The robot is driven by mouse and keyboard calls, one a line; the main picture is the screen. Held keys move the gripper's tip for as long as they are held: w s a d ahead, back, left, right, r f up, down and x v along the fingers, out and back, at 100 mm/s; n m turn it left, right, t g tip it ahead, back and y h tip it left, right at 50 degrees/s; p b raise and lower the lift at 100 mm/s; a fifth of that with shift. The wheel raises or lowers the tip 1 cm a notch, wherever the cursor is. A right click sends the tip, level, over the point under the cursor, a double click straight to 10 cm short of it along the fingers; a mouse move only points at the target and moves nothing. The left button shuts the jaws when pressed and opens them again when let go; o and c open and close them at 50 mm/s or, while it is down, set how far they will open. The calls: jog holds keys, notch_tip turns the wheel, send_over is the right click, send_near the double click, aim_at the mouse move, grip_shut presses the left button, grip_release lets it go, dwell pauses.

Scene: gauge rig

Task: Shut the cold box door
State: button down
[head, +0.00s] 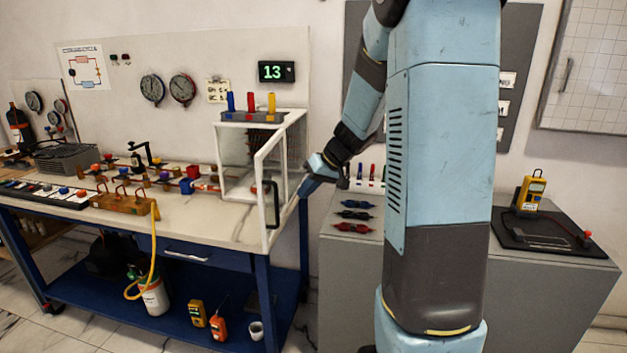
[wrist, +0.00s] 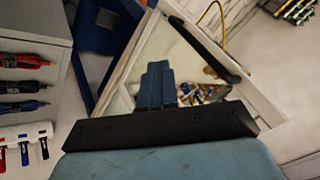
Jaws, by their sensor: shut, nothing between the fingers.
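The cold box (head: 238,158) is a white-framed case with clear panels on the right end of the workbench. Its door (head: 262,190) stands open, swung out toward the front, with a dark upright handle (head: 272,205) on it. My gripper (head: 304,190) is shut and empty, just right of the door's outer edge. In the wrist view, the shut blue fingers (wrist: 158,84) lie in front of the door's clear pane, and the dark handle (wrist: 205,48) runs along the frame beyond them. I cannot tell whether the fingers touch the door.
The bench (head: 215,238) carries valves and pipes left of the box. Colored bottles in a rack (head: 252,115) stand on top of the box.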

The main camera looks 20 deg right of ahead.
jog(key=shift+w+a+f, duration=0.1)
jog(key=shift+a+f, duration=0.2)
jog(key=shift+a, duration=0.55)
jog(key=shift+w+a+f, duration=0.1)
jog(key=shift+a+f, duration=0.2)
jog(key=shift+a, duration=0.55)
jog(key=shift+w+a+f, duration=0.1)
jog(key=shift+a+f, duration=0.2)
jog(key=shift+a, duration=0.55)
